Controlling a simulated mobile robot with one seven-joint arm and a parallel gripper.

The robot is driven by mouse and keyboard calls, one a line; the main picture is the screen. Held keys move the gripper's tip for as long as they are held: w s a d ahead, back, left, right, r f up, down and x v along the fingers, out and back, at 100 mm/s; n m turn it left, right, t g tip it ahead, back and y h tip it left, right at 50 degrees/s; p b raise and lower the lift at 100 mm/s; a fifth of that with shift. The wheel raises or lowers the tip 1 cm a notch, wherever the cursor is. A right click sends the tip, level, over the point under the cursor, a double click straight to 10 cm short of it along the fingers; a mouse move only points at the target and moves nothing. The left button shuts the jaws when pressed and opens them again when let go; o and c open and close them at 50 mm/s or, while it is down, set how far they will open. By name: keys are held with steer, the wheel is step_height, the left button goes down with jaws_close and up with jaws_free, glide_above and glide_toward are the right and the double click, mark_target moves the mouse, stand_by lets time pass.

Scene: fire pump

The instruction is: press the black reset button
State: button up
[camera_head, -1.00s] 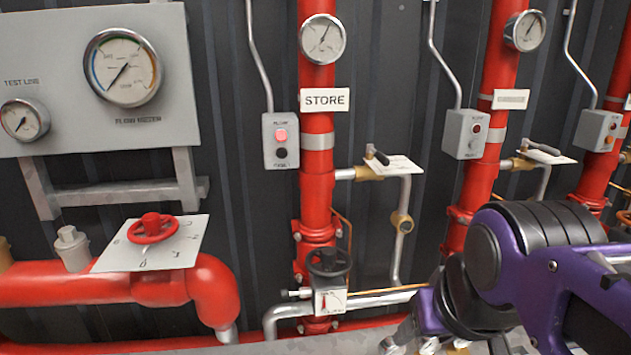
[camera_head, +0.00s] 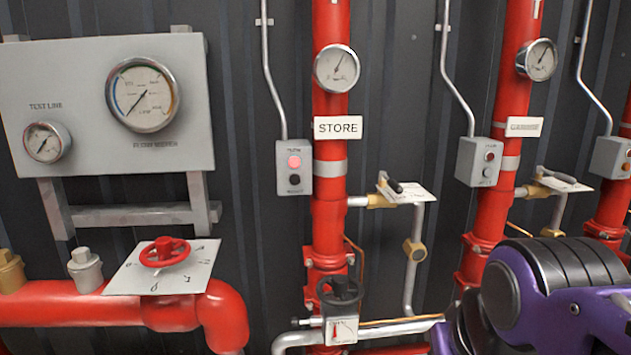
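A grey alarm box (camera_head: 294,167) is fixed beside the red STORE pipe. It carries a lit pinkish-red lamp (camera_head: 294,161) at the top and a black button (camera_head: 294,180) below it, with small lettering under the button. Part of a third box (camera_head: 611,157) shows at the right edge. My purple and black arm fills the lower right, well below and right of the STORE box. My gripper is out of view.
A grey gauge panel (camera_head: 90,155) hangs on the left, above a red handwheel (camera_head: 164,252) with a dial plate. A lever valve (camera_head: 392,184) and a black handwheel (camera_head: 340,290) stick out by the STORE pipe. Open space lies before the STORE box.

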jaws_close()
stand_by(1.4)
